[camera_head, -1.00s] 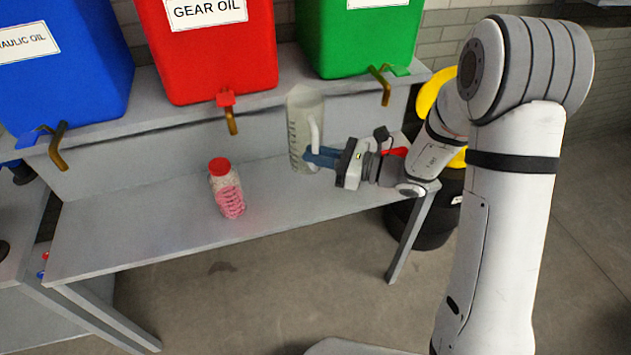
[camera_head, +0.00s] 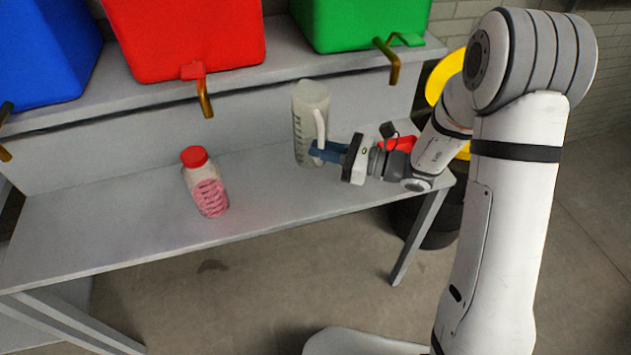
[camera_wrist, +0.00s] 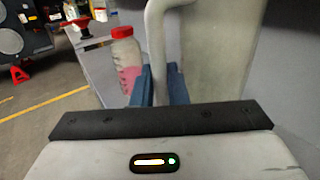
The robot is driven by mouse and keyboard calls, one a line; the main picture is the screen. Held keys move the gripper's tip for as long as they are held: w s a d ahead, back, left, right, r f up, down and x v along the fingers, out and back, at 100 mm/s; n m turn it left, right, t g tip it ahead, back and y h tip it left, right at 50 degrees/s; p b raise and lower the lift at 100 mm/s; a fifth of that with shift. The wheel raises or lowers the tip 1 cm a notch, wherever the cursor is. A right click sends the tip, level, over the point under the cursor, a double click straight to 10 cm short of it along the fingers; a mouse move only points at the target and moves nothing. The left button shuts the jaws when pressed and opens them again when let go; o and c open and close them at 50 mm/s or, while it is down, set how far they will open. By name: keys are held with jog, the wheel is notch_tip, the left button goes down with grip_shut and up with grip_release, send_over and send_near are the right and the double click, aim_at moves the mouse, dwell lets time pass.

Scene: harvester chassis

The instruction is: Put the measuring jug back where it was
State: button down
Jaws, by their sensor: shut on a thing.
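The measuring jug (camera_head: 306,125) is a translucent, pale jug with dark graduation marks, upright above the grey bench near its back panel. I cannot tell whether its base touches the bench top. My gripper (camera_head: 322,152) comes from the right, and its blue fingers are shut on the jug's handle. In the wrist view the jug (camera_wrist: 222,60) fills the upper middle, and its handle (camera_wrist: 157,55) runs down between the blue fingers (camera_wrist: 160,88).
A red-capped bottle (camera_head: 205,183) with pink contents stands on the bench (camera_head: 110,232), left of the jug. Red (camera_head: 185,35) and green (camera_head: 360,22) containers with brass taps sit on the shelf above. The bench between bottle and jug is clear.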

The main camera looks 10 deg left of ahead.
notch_tip(320, 180, down, 8)
jog(key=shift+s+a+f, duration=0.15)
jog(key=shift+a+f, duration=0.05)
jog(key=shift+a, duration=0.1)
jog(key=shift+f, duration=0.15)
jog(key=c, duration=1.4)
grip_release()
jog(key=shift+c, duration=0.2)
